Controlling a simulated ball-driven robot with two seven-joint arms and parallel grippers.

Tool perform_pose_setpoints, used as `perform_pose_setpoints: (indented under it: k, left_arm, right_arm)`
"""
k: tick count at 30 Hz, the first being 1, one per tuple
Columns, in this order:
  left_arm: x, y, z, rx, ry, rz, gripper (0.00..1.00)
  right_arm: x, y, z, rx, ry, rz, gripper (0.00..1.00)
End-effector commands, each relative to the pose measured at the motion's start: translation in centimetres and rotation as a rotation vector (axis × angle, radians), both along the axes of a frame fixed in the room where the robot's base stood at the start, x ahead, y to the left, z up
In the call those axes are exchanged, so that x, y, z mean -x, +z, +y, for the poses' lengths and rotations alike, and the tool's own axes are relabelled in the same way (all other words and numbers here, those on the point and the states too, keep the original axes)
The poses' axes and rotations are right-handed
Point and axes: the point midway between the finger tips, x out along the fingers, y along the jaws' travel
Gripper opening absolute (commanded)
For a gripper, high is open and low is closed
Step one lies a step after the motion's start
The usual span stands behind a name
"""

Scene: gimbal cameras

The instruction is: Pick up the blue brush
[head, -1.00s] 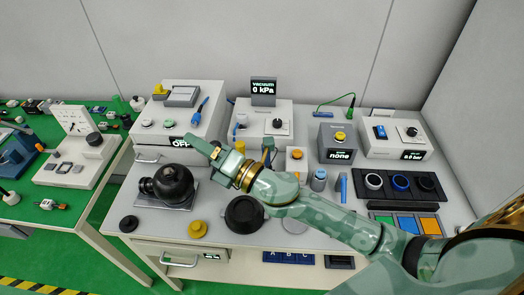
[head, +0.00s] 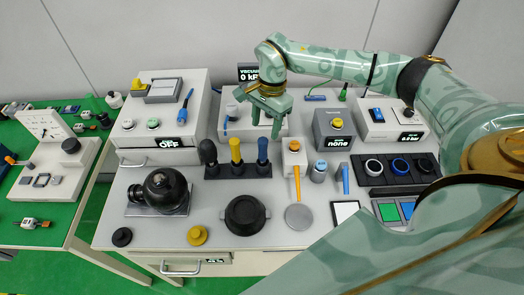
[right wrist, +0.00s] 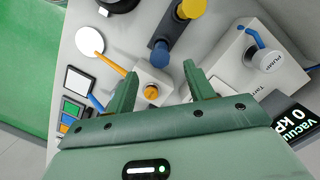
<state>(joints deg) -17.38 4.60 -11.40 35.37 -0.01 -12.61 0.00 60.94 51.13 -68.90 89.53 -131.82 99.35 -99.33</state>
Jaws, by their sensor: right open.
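The blue brush (head: 262,153) stands upright at the right end of a black rack (head: 238,173), beside a yellow brush (head: 235,151) and a black brush (head: 208,153). My right gripper (head: 266,126) is open and empty, pointing down above and slightly behind the blue brush in the head view. In the right wrist view the top of the blue brush (right wrist: 160,52) shows just beyond the gap between the open fingers (right wrist: 160,71), apart from them. The brush's lower end is hidden. My left gripper is not in view.
A box with an orange button (head: 294,146) stands right of the rack. The vacuum box (head: 228,122) is behind it. A black lidded pot (head: 245,214) and a black round device (head: 163,190) are in front. Bare tabletop lies between them.

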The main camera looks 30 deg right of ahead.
Motion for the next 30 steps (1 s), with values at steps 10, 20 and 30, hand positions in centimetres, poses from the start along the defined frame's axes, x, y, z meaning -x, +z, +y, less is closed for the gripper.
perform_pose_setpoints:
  k: [10,20,30]
  left_arm:
    - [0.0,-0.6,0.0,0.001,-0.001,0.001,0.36]
    - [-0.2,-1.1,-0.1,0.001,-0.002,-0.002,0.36]
    - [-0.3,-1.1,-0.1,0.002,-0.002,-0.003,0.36]
  right_arm:
    - [0.2,-4.8,0.8,-0.003,-0.001,0.000,0.53]
    - [0.4,-9.4,1.3,-0.004,-0.001,0.000,0.53]
    - [0.3,-9.6,1.3,-0.004,0.000,-0.002,0.31]
